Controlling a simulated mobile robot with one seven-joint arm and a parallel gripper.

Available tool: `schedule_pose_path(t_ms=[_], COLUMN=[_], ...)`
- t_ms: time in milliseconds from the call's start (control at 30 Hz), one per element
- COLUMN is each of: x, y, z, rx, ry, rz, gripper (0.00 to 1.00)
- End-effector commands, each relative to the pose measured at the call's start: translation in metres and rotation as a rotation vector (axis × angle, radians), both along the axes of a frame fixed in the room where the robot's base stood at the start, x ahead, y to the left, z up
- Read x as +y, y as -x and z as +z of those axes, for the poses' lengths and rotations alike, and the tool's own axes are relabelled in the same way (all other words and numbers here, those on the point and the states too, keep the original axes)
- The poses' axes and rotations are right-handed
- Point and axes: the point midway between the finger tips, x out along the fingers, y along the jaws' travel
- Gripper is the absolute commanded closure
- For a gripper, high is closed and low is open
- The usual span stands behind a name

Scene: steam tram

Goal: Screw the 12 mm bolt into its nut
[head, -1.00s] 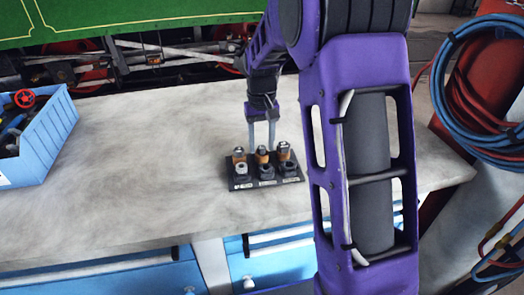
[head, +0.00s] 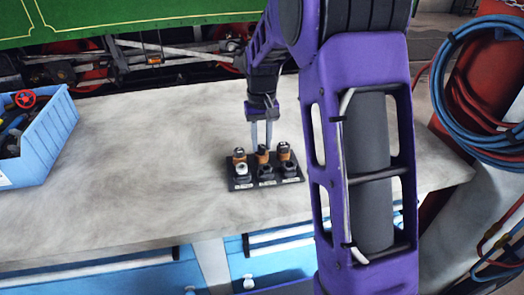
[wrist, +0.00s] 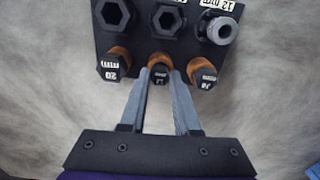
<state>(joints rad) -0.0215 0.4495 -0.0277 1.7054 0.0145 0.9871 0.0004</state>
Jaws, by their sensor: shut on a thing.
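The 12 mm bolt (wrist: 159,77) is the middle one of three dark bolts, with "12" on its head; it also shows in the head view (head: 263,150). It stands upright at its orange collar. My gripper (wrist: 159,75) is shut on its head, one finger on each side; the gripper also shows in the head view (head: 262,140). The silver round nut (wrist: 220,29) marked 12 mm sits at the plate's corner, top right in the wrist view and front left in the head view (head: 242,171). Nothing is in its hole as far as I can see.
The black plate (head: 265,182) lies on a pale worktop (head: 140,150). Beside the held bolt stand a bolt marked 20 (wrist: 112,66) and another bolt (wrist: 203,75), both close to my fingers. Two larger dark nuts share the nut row. A blue bin (head: 45,140) stands left.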

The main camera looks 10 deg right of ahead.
Motion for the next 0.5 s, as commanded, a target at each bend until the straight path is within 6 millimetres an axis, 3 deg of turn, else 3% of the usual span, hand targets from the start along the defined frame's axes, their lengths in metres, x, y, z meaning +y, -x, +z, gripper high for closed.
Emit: schedule_pose_path(t_ms=[500], x=[0.0], y=[0.0], z=[0.016], rx=[-0.001], ry=[0.0], rz=[0.0], gripper=[1.0])
